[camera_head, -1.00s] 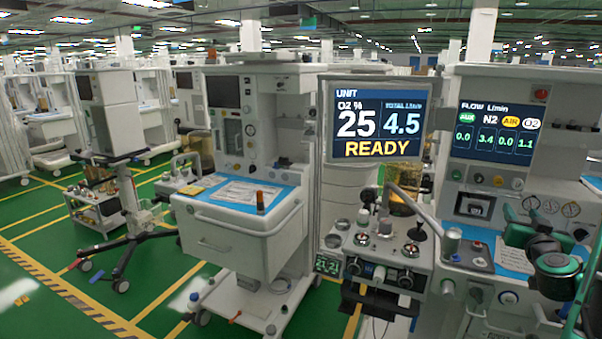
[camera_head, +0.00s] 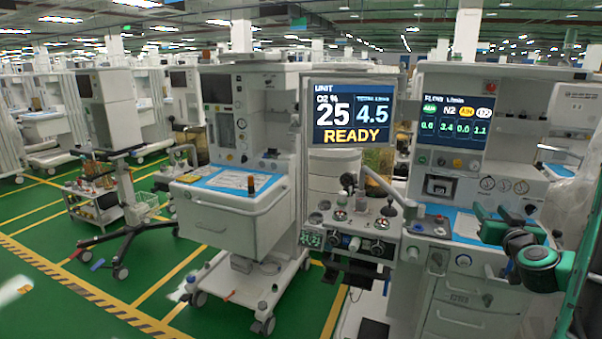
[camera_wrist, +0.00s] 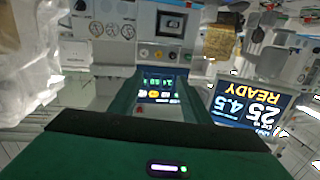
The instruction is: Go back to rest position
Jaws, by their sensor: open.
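My gripper (camera_wrist: 162,76) is open and empty in the wrist view, its two green fingers to either side of the lit flow panel behind them. In the head view my green and black arm (camera_head: 537,262) is folded at the right, in front of the right-hand anaesthesia machine. The gap between the fingers cannot be made out there. The machine's flow panel (camera_head: 455,118) reads 0.0, 3.4, 0.0 and 1.1. The monitor (camera_head: 351,116) to its left reads 25, 4.5 and READY; it appears upside down in the wrist view (camera_wrist: 246,107).
A white cart (camera_head: 238,222) with a blue top stands left of the monitor. A knob and gauge unit (camera_head: 352,243) projects below the monitor. A wheeled stand (camera_head: 113,195) is further left. Green floor (camera_head: 85,318) with yellow lines is clear at the front left.

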